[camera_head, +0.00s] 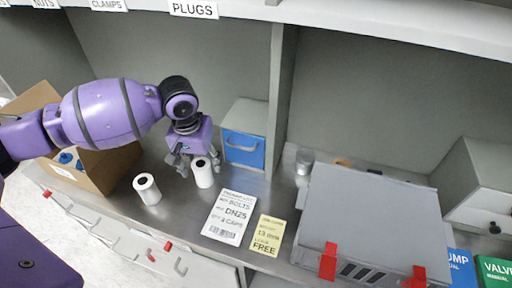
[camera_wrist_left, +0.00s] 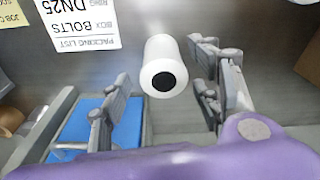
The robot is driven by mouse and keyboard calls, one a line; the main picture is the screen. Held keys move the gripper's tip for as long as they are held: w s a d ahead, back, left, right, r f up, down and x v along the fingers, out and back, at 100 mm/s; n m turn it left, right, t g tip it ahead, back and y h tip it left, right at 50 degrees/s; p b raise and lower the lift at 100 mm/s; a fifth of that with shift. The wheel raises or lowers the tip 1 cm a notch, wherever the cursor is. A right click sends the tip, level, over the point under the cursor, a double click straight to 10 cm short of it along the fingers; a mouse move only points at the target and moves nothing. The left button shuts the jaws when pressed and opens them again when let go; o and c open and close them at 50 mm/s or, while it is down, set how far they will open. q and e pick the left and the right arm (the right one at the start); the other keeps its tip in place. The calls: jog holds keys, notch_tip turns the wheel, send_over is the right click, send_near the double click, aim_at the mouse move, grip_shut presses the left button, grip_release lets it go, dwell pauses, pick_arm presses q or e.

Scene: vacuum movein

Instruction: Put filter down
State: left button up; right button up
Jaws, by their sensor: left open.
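Two white cylindrical filters with dark centre holes stand on the metal bench. One filter (camera_head: 203,174) stands upright just by my left gripper (camera_head: 188,163); the other filter (camera_head: 148,191) stands apart to its left, nearer the front edge. In the left wrist view, a filter (camera_wrist_left: 161,70) lies between the spread fingers of my left gripper (camera_wrist_left: 165,95), with visible gaps on both sides. The gripper is open and above the bench. My right gripper is not in view.
A cardboard box (camera_head: 112,168) with blue items stands at the left. A blue-fronted drawer unit (camera_head: 243,147) is behind the filters. A packing list (camera_head: 229,217) and a yellow note (camera_head: 267,235) lie to the right, beside a large grey case (camera_head: 367,215) with red latches. Hooks line the front edge.

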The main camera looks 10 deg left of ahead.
pick_arm(q)
jog(key=shift+w+f, duration=0.15)
jog(key=shift+f, duration=1.4)
jog(key=c, duration=1.4)
jog(key=shift+r, duration=0.1)
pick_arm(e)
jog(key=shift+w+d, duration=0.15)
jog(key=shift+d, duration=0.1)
